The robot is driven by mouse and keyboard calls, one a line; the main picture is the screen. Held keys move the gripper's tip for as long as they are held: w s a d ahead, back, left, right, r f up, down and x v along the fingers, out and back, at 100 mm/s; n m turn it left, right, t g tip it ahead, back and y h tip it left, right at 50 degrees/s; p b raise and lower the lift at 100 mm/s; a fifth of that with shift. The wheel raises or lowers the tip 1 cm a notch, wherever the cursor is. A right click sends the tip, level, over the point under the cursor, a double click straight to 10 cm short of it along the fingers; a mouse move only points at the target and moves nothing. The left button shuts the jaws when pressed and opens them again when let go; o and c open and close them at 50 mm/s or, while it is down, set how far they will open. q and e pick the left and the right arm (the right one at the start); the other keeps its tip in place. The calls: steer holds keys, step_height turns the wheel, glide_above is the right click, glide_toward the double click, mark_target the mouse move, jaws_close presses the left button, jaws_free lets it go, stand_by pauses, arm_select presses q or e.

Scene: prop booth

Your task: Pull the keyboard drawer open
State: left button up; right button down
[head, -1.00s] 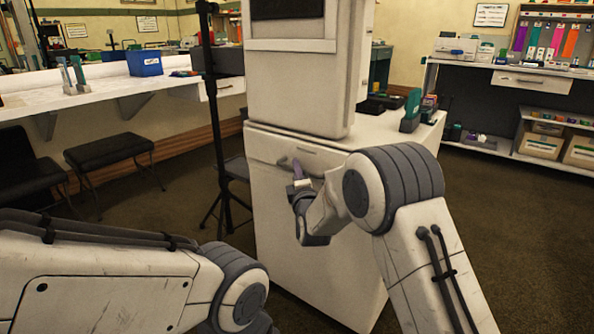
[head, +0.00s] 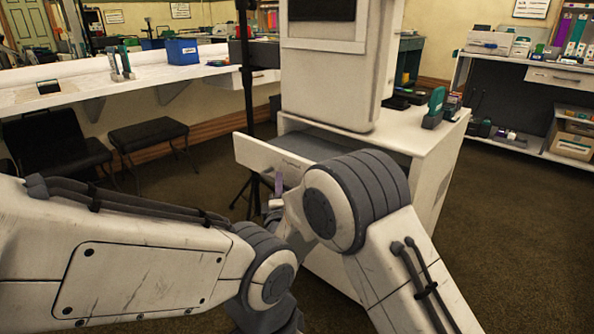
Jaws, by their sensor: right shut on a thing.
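The keyboard drawer (head: 258,157) of the white cabinet (head: 437,165) stands pulled out toward me. Its white front is clear of the cabinet body and its grey interior shows behind it. My right gripper (head: 279,182) is at the drawer front, shut on the drawer's handle, with a purple finger showing. The handle itself is mostly hidden by the gripper and my right arm. My left arm crosses the lower left of the head view, but its gripper does not show.
A white machine with a dark screen (head: 321,10) stands on the cabinet, with a green and grey device (head: 433,108) to its right. A black bench (head: 148,135) and a chair are at left under a white counter (head: 95,88). Open carpet lies at right.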

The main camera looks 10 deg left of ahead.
steer(key=shift+s+a, duration=1.1)
steer(key=shift+s, duration=0.3)
steer(key=c, duration=0.9)
jaws_free()
steer(key=shift+o, duration=0.2)
steer(key=shift+w+d+r+p, duration=0.1)
steer(key=shift+p, duration=0.25)
